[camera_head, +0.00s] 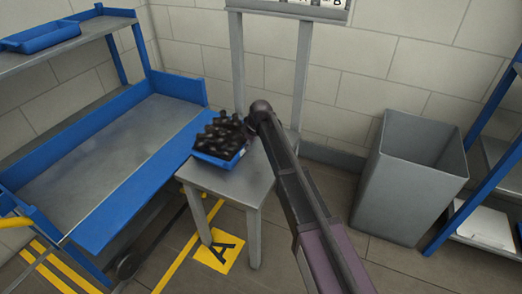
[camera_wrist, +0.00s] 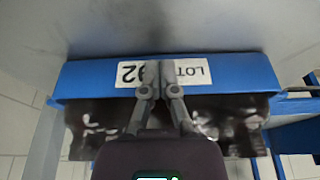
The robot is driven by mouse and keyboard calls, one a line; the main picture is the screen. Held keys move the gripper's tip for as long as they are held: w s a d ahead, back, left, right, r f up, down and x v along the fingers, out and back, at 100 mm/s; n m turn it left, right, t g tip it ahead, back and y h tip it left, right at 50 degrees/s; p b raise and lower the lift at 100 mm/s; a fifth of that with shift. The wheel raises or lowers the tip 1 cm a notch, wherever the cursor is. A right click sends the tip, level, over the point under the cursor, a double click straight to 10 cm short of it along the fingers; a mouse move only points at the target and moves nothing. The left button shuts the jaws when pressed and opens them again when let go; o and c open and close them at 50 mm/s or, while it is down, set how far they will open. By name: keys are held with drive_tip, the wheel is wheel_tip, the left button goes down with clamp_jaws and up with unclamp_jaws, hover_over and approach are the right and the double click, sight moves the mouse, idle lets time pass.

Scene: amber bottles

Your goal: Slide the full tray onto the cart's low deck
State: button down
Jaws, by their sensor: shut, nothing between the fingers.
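The blue tray (camera_head: 222,160), full of dark bottles, sits on a small grey table (camera_head: 232,184) close beside the cart. In the wrist view, the tray's blue wall (camera_wrist: 85,78) carries a white label (camera_wrist: 130,72) reading "LOT" and "92", seen upside down. My gripper (camera_wrist: 158,68) is shut and empty, its fingertips over the middle of that label; I cannot tell whether they touch the wall. In the head view my arm reaches the tray's right side and hides the fingers. The cart's low deck (camera_head: 110,145) is grey, bare and blue-edged, left of the tray.
The cart's upper shelf (camera_head: 60,60) holds another blue tray (camera_head: 40,36). A grey bin (camera_head: 410,180) stands at the right, near a blue-framed rack (camera_head: 480,150). A yellow floor mark "A" (camera_head: 219,250) lies by the table legs. A wall is behind.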

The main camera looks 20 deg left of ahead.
sight(212, 122)
drive_tip(key=a, duration=0.7)
drive_tip(key=w+a, duration=0.1)
drive_tip(key=a, duration=1.4)
drive_tip(key=shift+w+a, duration=0.1)
drive_tip(key=shift+w, duration=0.3)
drive_tip(key=shift+d, duration=0.2)
drive_tip(key=d, duration=0.2)
drive_tip(key=d+r+p, duration=0.1)
drive_tip(key=d, duration=0.1)
drive_tip(key=shift+s+r, duration=0.2)
drive_tip(key=p+v, duration=0.8)
drive_tip(key=shift+d+r+p, duration=0.1)
drive_tip(key=shift+r+p, duration=0.2)
drive_tip(key=shift+d, duration=0.15)
